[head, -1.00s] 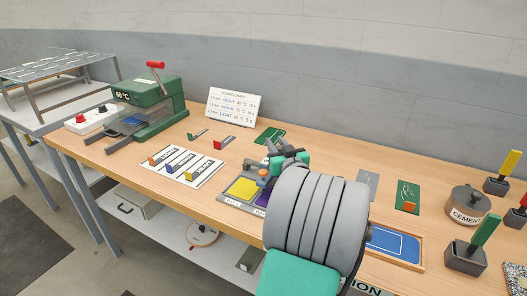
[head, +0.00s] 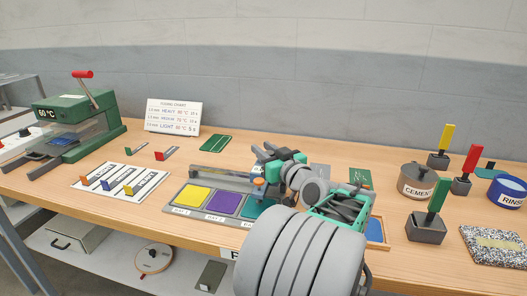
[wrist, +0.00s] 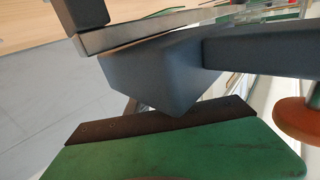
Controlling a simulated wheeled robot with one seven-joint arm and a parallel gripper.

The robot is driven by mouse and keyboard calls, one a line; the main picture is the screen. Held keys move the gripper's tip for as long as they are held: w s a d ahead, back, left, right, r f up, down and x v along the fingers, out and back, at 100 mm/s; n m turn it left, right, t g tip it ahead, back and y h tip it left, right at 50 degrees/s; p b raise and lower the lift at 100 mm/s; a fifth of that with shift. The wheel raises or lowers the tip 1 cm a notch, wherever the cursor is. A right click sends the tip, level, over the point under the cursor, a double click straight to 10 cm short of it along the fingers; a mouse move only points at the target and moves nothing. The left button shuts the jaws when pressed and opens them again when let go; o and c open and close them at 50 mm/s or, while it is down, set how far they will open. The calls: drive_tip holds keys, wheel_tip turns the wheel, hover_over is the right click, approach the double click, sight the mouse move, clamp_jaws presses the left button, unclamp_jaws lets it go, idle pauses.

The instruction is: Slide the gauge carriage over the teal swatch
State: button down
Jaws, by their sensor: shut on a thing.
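The gauge carriage (head: 258,184), a small orange and blue piece, is on the grey rail at the back of the swatch tray (head: 175,213). My gripper (head: 266,166) is shut on its upper part and hides much of it. In the head view the carriage stands at the back edge of the teal swatch (head: 256,209), in line with it. The teal swatch is right of the purple swatch (head: 225,202) and the yellow swatch (head: 193,197), and my arm covers its right part. In the wrist view dark grey parts and an orange round piece (wrist: 300,120) show close up.
A sample card (head: 125,182) with several coloured tabs lies left of the tray, and the green press (head: 70,120) stands beyond it. A fusing chart (head: 173,116) stands at the back. The cement pot (head: 416,181) and several handled blocks stand right of my arm.

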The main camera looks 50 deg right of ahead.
drive_tip(key=c, duration=1.4)
unclamp_jaws()
drive_tip(key=shift+s+d, duration=0.15)
drive_tip(key=shift+s, duration=0.1)
drive_tip(key=shift+o, duration=1.2)
drive_tip(key=v, duration=0.7)
drive_tip(key=shift+s+a+b, duration=0.25)
drive_tip(key=shift+s+b, duration=0.05)
drive_tip(key=shift+s, duration=0.05)
